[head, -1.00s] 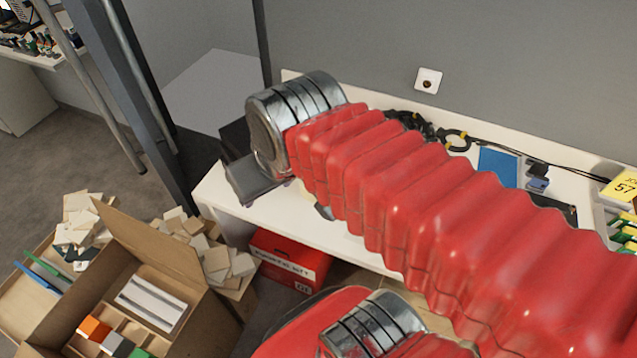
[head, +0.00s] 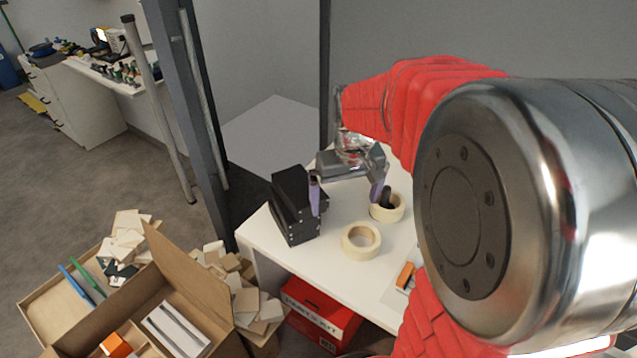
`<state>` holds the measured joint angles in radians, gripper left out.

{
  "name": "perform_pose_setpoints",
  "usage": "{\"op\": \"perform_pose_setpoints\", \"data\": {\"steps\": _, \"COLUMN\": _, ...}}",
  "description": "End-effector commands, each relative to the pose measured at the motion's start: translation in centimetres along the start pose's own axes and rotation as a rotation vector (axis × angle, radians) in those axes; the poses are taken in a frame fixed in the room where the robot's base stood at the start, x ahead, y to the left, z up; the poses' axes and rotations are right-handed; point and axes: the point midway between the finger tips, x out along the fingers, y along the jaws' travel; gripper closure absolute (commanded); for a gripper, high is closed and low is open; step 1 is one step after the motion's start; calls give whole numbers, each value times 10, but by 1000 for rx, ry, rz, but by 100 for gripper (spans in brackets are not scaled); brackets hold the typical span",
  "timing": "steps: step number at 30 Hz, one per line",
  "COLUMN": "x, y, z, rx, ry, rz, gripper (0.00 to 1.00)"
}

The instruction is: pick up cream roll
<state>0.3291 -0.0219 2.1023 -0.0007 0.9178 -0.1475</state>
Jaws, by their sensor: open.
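Two cream rolls are on the white table in the head view. The nearer cream roll (head: 351,250) lies flat near the table's front, its hole facing up. The farther cream roll (head: 388,216) lies behind it to the right, with a dark object showing at its hole. My gripper (head: 346,201) is open and empty, with purple fingers pointing down, above and behind the nearer roll. Its right finger shows at the left edge of the farther roll; I cannot tell whether they touch. Its left finger is in front of a black box.
The black box (head: 292,208) stands at the table's left corner, beside my left finger. An orange item (head: 405,275) lies at the right, partly hidden by my arm. A red carton (head: 318,318) and an open cardboard box (head: 175,265) are below. Bare white table (head: 290,262) lies at front left.

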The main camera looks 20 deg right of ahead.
Motion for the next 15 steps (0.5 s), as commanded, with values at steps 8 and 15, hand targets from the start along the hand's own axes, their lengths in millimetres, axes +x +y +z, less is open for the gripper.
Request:
{"op": "perform_pose_setpoints", "data": {"steps": 8, "x": 56, "y": 48, "z": -22, "rx": 52, "ry": -98, "rz": -8, "gripper": 0}}
{"op": "perform_pose_setpoints", "data": {"steps": 15, "x": 84, "y": 71, "z": -28, "rx": 73, "ry": -140, "rz": -16, "gripper": 0}}
